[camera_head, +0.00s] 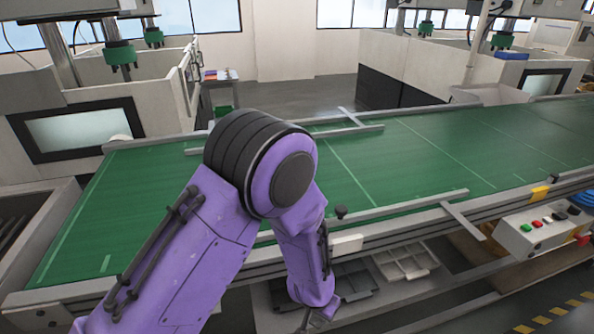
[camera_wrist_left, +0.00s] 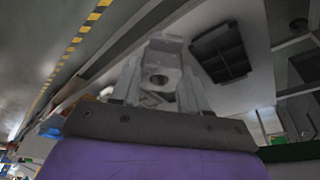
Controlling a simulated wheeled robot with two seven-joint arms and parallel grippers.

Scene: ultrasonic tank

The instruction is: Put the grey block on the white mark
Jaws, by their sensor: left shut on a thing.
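My left arm, purple with black joints, reaches over the green conveyor and bends down in front of it in the head view. My left gripper (camera_head: 318,319) is low, near the bottom edge, and only partly visible there. In the left wrist view the gripper (camera_wrist_left: 160,88) is shut on a grey thing, seemingly the grey block (camera_wrist_left: 165,45); its outline is hard to separate from the grey fingers. No white mark can be made out for certain. A small pale plate (camera_head: 347,244) sits on the conveyor's front rail. My right gripper is not in view.
The green conveyor belt (camera_head: 440,150) is empty, with thin pale lines and metal guide rails. Below it a shelf holds a light tray (camera_head: 408,262) and a dark tray (camera_head: 352,280); a dark compartment tray (camera_wrist_left: 222,52) shows in the wrist view. A button box (camera_head: 545,228) stands right.

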